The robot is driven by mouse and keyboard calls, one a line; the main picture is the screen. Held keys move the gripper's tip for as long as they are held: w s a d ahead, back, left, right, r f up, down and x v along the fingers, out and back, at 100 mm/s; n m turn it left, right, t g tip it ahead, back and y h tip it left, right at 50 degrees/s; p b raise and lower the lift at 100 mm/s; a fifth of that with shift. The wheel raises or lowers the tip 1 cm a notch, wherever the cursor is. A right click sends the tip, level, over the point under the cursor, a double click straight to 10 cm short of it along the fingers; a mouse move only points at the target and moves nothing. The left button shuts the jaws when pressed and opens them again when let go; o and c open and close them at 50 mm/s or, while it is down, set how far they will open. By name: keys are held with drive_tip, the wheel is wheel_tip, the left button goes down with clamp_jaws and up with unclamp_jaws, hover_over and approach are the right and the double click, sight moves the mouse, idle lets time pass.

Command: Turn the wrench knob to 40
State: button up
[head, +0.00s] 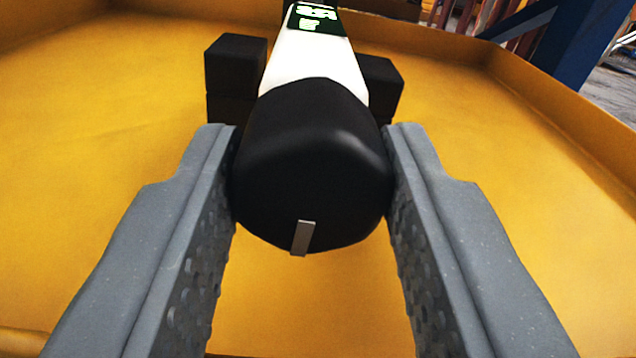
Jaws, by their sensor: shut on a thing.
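The wrench (312,68) has a white body that runs away from me toward the top of the head view. Its black knob (312,150) is at the near end, with a small pale grey mark (303,237) low on its face. A dark display (315,17) with bright green-white characters sits on the far part of the body, cut by the frame's top edge; I cannot read the value. My gripper (312,180) is shut on the knob, one grey finger against its left side and one against its right.
Black blocks flank the wrench, one at left (235,65) and one at right (381,82), apparently under or beside its body. The yellow tray (110,130) has raised walls at the back and right. Its floor is clear on both sides. A blue post (590,45) stands beyond the wall.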

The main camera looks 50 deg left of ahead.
drive_tip(key=shift+n, duration=0.4)
drive_tip(key=o, duration=1)
drive_tip(key=shift+c, duration=0.2)
drive_tip(key=p+v, duration=0.2)
drive_tip(key=v, duration=1.1)
drive_tip(key=shift+s+d, duration=0.25)
drive_tip(key=shift+d, duration=0.1)
